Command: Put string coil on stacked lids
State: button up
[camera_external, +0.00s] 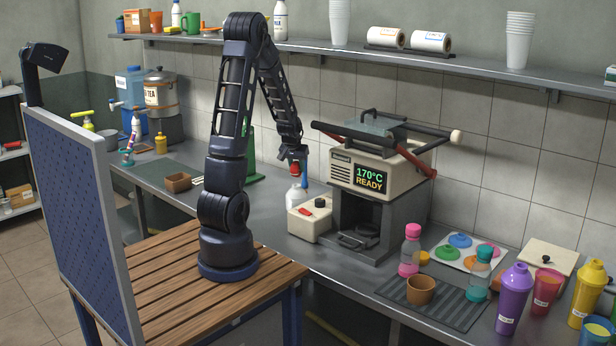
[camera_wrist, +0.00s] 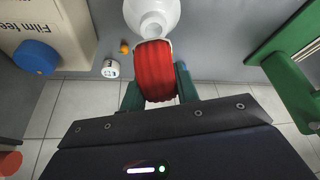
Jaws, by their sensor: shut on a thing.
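My gripper (camera_external: 297,176) hangs above the counter, left of the sealing machine. It is shut on a red ribbed coil, which I take for the string coil (camera_wrist: 154,72). In the wrist view the coil sits between my green fingertips (camera_wrist: 156,92); in the external view only a small red patch of it shows. Coloured lids (camera_external: 460,241) lie on a pale sheet at the right of the counter, far from my gripper. They look spread out; I cannot tell whether any are stacked.
A white bottle (camera_external: 295,196) stands just below my gripper. The sealing machine (camera_external: 352,172) stands between my gripper and the lids. A pink-capped bottle (camera_external: 410,252), a brown cup (camera_external: 421,290) and a purple shaker (camera_external: 513,297) stand around the lids.

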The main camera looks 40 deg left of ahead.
aim_at(297, 174)
jog(key=shift+f, duration=1.75)
jog(key=shift+f, duration=0.1)
jog(key=o, duration=1)
